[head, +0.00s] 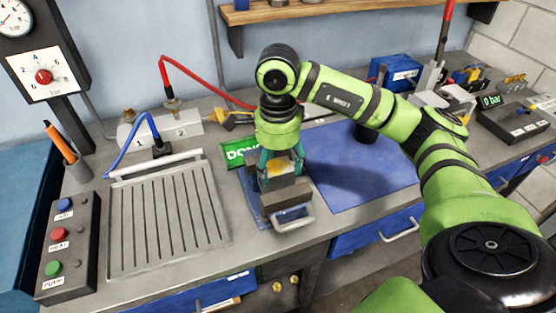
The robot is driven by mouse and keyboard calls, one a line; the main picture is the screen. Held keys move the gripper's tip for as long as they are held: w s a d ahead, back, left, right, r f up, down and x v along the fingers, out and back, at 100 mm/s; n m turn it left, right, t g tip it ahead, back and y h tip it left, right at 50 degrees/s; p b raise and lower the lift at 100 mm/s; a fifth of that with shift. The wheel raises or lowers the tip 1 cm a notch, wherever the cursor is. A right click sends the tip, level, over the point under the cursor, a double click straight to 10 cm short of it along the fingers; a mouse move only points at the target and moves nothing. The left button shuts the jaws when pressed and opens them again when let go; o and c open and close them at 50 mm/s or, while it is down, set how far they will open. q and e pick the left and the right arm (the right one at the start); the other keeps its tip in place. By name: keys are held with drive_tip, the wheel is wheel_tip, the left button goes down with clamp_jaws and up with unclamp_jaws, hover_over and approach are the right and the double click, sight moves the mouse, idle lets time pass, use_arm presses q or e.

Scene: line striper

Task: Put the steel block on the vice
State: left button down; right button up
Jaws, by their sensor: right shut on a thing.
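My right gripper (281,163) points down at the middle of the bench, its teal fingers shut on the steel block (279,170). Only a small part of the block shows between the fingers, with a yellowish patch. The vice (287,194), with grey jaws, a blue base and a bar handle at its front, is directly below and around the fingertips. I cannot tell whether the block touches the vice. My left gripper is not in view.
A green sign (238,152) stands just left of the gripper. A blue mat (365,175) lies to the right, mostly bare. A grooved tray (168,225) and a button box (68,245) are at the left. A blue box (397,72) stands at the back right.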

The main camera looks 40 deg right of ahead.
sight(278, 170)
drive_tip(key=shift+f, duration=0.15)
drive_tip(key=o, duration=1.7)
wheel_tip(278, 170, up, 12)
drive_tip(key=shift+r, duration=0.2)
